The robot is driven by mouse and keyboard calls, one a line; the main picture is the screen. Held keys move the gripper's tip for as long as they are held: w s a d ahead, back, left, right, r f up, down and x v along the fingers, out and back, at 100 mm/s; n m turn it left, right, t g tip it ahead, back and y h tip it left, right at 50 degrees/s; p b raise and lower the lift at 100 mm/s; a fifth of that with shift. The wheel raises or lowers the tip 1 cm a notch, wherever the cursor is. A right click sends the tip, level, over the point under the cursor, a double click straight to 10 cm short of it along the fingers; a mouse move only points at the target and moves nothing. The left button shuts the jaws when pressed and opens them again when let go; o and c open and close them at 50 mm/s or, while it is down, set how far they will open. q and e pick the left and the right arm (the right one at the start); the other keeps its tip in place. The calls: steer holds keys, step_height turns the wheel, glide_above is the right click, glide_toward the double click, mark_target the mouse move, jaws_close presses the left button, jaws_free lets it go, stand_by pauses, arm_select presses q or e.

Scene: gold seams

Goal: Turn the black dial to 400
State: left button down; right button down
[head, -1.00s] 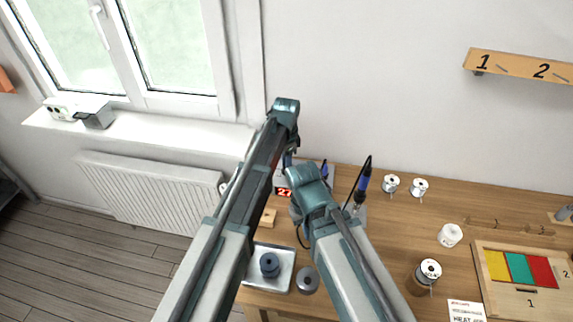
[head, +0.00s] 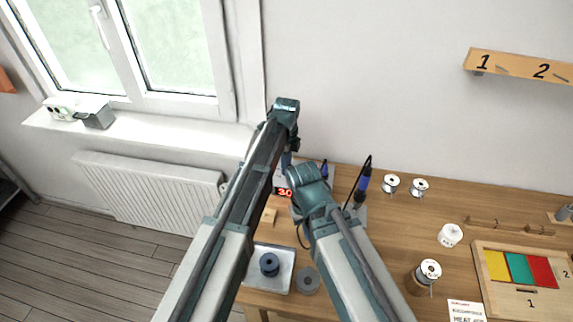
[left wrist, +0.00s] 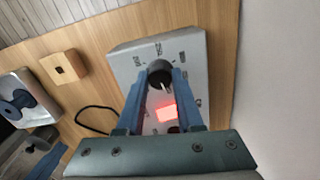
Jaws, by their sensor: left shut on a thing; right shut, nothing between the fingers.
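The black dial (left wrist: 160,70) sits on the face of a light grey box (left wrist: 193,55), with small marks around it and a pale pointer line. My left gripper (left wrist: 159,82) has its blue fingers on both sides of the dial and is shut on it. A red display (left wrist: 166,112) glows below the dial, too bright to read there. In the head view the display (head: 284,192) shows red digits starting "30", with the rest hidden. My left fingers and the dial are hidden there behind my arms. My right gripper (head: 298,214) is shut and empty, close in front of the box, partly hidden.
A wooden block (head: 268,217) and a metal tray (head: 285,254) with a dark blue spool (head: 269,264) lie in front. Wire spools (head: 390,184) and a colored board (head: 484,275) are further right. A black cable (left wrist: 83,116) loops beside the box.

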stand_by(0.5)
arm_select(q)
steer(key=c, duration=0.5)
jaws_free()
steer(key=shift+c, duration=0.2)
steer(key=shift+r, duration=0.1)
arm_select(e)
steer(key=shift+r, duration=0.1)
arm_select(q)
step_height(320, 180, up, 14)
steer(key=p, duration=1.3)
steer(key=shift+f+p, duration=0.2)
steer(key=shift+p, duration=0.2)
arm_select(e)
step_height(320, 180, up, 14)
steer(key=shift+f, duration=0.2)
